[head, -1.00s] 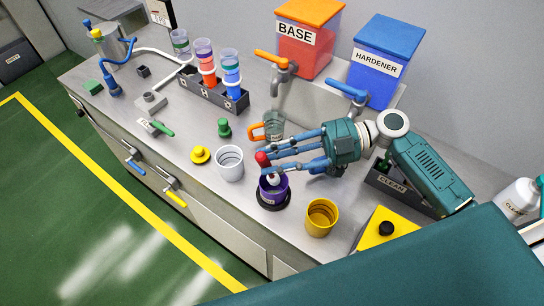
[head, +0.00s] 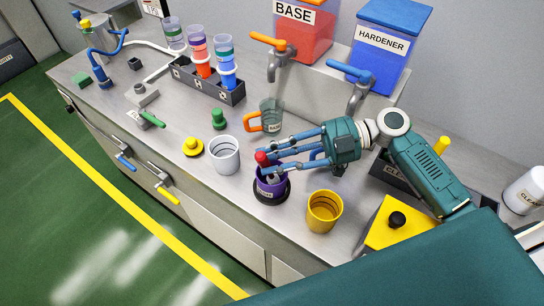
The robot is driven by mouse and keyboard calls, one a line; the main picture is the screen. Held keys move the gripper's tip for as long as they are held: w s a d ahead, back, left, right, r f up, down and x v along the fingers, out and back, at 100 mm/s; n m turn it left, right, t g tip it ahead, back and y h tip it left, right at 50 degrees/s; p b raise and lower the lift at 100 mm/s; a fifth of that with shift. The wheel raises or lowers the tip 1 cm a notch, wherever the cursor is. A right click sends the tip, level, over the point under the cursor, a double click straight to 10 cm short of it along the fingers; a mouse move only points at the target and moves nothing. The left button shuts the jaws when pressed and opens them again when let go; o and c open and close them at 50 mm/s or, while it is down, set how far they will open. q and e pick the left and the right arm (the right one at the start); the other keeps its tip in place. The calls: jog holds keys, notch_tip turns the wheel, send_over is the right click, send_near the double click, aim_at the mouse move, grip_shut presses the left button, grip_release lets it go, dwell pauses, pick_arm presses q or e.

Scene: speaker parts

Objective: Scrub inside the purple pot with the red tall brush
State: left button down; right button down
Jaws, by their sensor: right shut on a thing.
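The purple pot (head: 270,187) stands upright on a dark round base on the steel bench, in the middle of the head view. The red-topped brush (head: 262,158) is upright over the pot, and its lower end is inside the pot's mouth. My right gripper (head: 270,160) comes in from the right and is shut on the brush just below its red top. The pot's inside and the brush's lower tip are mostly hidden. My left gripper is not in view.
A white cup (head: 225,155) stands left of the pot and a yellow cup (head: 324,212) right of it. A clear jug with an orange handle (head: 270,116) is behind. Base (head: 304,32) and hardener (head: 386,44) containers with taps stand at the back.

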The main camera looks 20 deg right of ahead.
jog(key=shift+f+b, duration=0.65)
jog(key=shift+b, duration=0.15)
dwell(0.7)
